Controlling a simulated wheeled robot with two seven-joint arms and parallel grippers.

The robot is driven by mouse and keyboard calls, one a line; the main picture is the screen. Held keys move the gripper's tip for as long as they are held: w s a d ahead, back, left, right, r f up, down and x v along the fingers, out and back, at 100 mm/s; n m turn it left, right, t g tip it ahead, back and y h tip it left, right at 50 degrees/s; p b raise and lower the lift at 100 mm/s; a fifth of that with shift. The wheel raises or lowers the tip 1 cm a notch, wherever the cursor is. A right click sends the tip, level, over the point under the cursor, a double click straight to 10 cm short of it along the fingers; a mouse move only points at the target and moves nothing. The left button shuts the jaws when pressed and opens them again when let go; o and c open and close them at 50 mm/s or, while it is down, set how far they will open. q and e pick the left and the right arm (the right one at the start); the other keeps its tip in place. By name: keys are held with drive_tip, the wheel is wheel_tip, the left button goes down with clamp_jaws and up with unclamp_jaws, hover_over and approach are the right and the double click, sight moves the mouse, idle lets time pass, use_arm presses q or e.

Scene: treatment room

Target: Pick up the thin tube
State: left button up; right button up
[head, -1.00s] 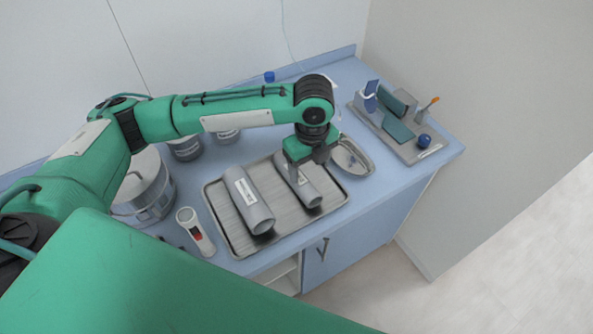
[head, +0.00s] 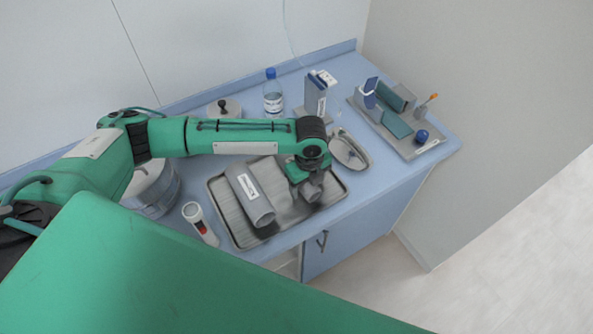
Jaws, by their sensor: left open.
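Two grey tubes lie on the metal tray (head: 238,236) on the blue counter. The thicker tube (head: 249,196), with a white label, lies on the left side of the tray. The thin tube (head: 312,193) lies to its right, mostly hidden under my left gripper; only its near end shows clearly. My left gripper (head: 306,184) is open, low over the thin tube. Its fingertips are largely hidden, so I cannot tell whether they touch the tube. My right gripper is not in view.
A kidney dish (head: 361,161) sits right of the tray. A bottle (head: 273,95) and a box (head: 315,94) are behind. A tray of teal items (head: 396,120) is at the far right.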

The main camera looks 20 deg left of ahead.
use_arm(q)
drive_tip(key=c, duration=1.2)
drive_tip(key=shift+r, duration=0.2)
